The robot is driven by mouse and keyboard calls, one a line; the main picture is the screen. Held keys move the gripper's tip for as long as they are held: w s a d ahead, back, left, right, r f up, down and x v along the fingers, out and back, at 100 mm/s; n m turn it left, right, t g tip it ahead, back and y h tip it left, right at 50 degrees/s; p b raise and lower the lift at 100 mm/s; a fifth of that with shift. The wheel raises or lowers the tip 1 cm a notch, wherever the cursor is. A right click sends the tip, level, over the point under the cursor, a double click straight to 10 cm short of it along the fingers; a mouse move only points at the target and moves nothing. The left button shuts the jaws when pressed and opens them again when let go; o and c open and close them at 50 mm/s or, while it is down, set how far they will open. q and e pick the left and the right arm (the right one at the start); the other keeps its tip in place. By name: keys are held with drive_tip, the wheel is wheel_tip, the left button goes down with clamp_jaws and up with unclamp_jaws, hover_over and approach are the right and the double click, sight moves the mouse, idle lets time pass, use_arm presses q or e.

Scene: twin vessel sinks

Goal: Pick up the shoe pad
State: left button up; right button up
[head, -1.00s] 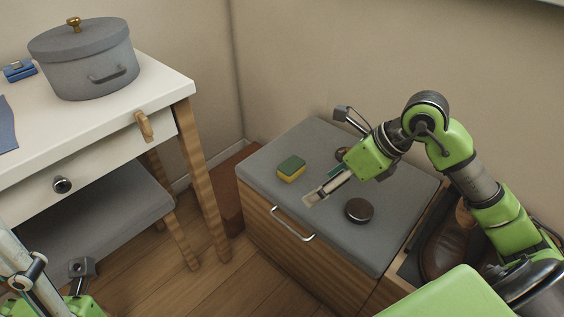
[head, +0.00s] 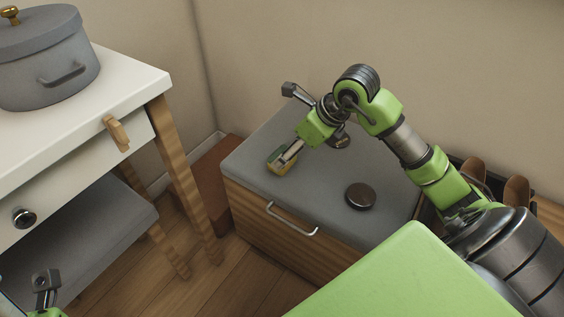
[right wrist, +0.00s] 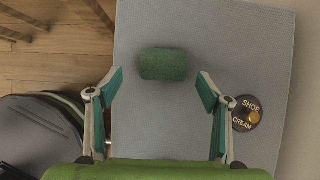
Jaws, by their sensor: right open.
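In the right wrist view the green top of the pad (right wrist: 163,64) lies ahead of my right gripper (right wrist: 159,80). The two fingers are spread wide, left and right of the pad's width, with nothing between them. I cannot tell their height above the pad.
A dark round tin (head: 360,196) stands on the cabinet top (head: 250,162). A shoe cream tin (right wrist: 246,113) lies right of the fingers in the wrist view. Brown shoes (head: 515,193) stand at the right. A white table (head: 115,80) with a grey pot (head: 48,65) is left.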

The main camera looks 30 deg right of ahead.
sight(282, 148)
drive_tip(key=b+x, duration=0.1)
drive_tip(key=x, duration=0.1)
drive_tip(key=b+x, duration=0.1)
drive_tip(key=x, duration=0.2)
drive_tip(key=shift+w+d+f+b, duration=0.1)
drive_tip(key=shift+w+f+b, duration=0.05)
drive_tip(key=shift+w+b, duration=0.2)
drive_tip(key=c, duration=0.8)
